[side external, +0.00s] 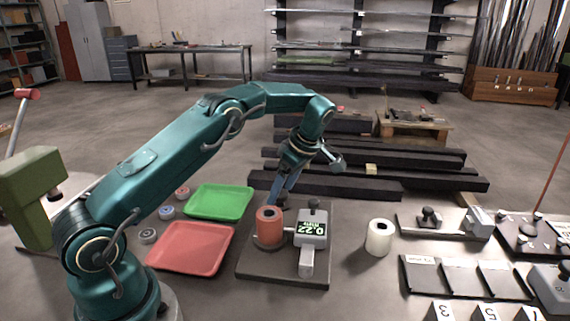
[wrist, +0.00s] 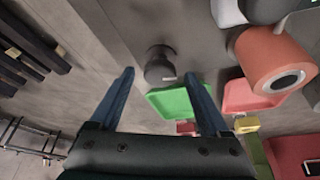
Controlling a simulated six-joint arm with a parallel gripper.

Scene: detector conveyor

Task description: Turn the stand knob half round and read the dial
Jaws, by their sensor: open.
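The stand (side external: 256,274) is a dark plate carrying a red cylinder (side external: 270,229) and a grey dial unit (side external: 311,243), whose display seems to read 0.22. A dark knob (wrist: 160,66) stands on the plate in the wrist view, apart from the red cylinder (wrist: 270,58). In the side view it is mostly hidden behind the cylinder and my fingers. My gripper (side external: 279,190) points down behind the cylinder. Its blue fingers (wrist: 160,73) are open and empty, with the knob appearing between and just beyond the tips. I cannot tell if they touch it.
A green tray (side external: 218,203) and a red tray (side external: 189,247) lie left of the stand. A white cylinder (side external: 379,237) stands to its right, with more fixtures and numbered blocks farther right. Dark beams (side external: 350,187) lie behind.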

